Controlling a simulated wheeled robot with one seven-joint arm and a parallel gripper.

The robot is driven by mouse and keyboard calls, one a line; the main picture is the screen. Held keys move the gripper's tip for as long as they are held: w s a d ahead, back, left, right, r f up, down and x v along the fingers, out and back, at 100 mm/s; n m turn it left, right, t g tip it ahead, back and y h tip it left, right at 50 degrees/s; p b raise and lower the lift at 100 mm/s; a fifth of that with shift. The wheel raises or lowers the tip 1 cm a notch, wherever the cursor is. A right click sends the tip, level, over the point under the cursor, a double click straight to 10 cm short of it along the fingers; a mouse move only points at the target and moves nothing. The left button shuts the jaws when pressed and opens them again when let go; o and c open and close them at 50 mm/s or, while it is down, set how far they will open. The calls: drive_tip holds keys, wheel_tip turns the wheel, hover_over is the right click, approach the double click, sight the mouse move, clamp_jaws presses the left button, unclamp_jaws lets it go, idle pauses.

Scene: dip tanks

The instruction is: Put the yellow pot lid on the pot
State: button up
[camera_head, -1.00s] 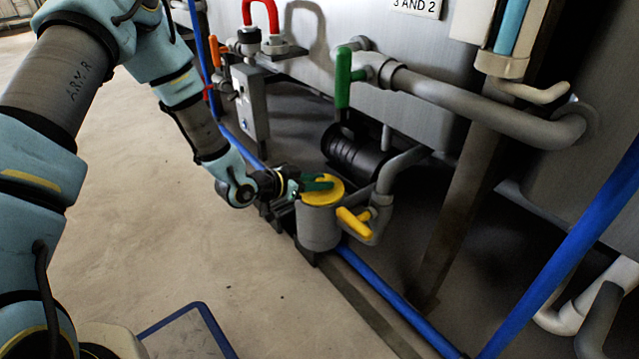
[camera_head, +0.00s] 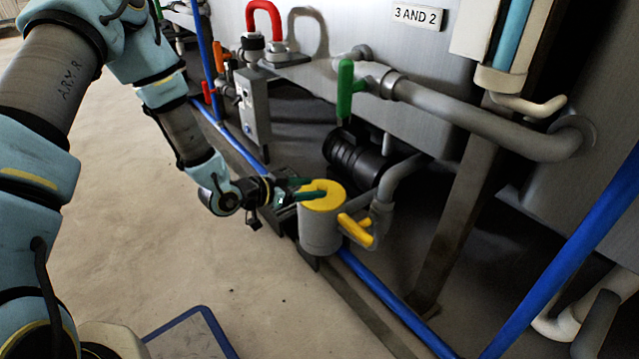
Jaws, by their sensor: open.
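The yellow pot lid (camera_head: 329,190) lies on top of the grey pot (camera_head: 318,236), roughly level and covering its mouth as far as I can see. A small dark knob shows on the lid near its middle. My gripper (camera_head: 312,188) is open, with its green fingers at the left side of the lid, just above it. Whether a finger touches the lid or knob I cannot tell.
A yellow valve handle (camera_head: 355,230) sits on the pipe right beside the pot. A black motor (camera_head: 352,157) and a green handle (camera_head: 345,88) are behind. A blue pipe (camera_head: 395,297) runs along the floor. Open floor (camera_head: 215,262) lies to the left.

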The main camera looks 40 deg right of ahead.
drive_tip(key=w+a+r+n+t+y+p, duration=0.1)
drive_tip(key=w+a+r+n+t+y, duration=0.3)
drive_tip(key=a, duration=0.6)
drive_tip(key=w+a+r+n+y, duration=0.1)
drive_tip(key=w+a+r+y, duration=0.15)
drive_tip(key=w+a, duration=0.55)
drive_tip(key=w+a+r+n+t+y+p, duration=0.1)
drive_tip(key=w+a+r+n+y, duration=0.2)
drive_tip(key=a, duration=0.9)
drive_tip(key=s+a+r+n+g+y, duration=0.1)
drive_tip(key=s+a+r+n+y, duration=0.1)
drive_tip(key=s+a+r+n, duration=0.2)
drive_tip(key=s+a+r+n+g+y, duration=0.1)
drive_tip(key=s+a+r+n, duration=0.4)
drive_tip(key=a, duration=0.6)
drive_tip(key=shift+s+a+r+g+y, duration=0.15)
drive_tip(key=shift+s+r+g+y, duration=0.25)
drive_tip(key=shift+s, duration=0.8)
wheel_tip(320, 180, up, 46)
drive_tip(key=p, duration=4.6)
drive_tip(key=shift+r, duration=0.15)
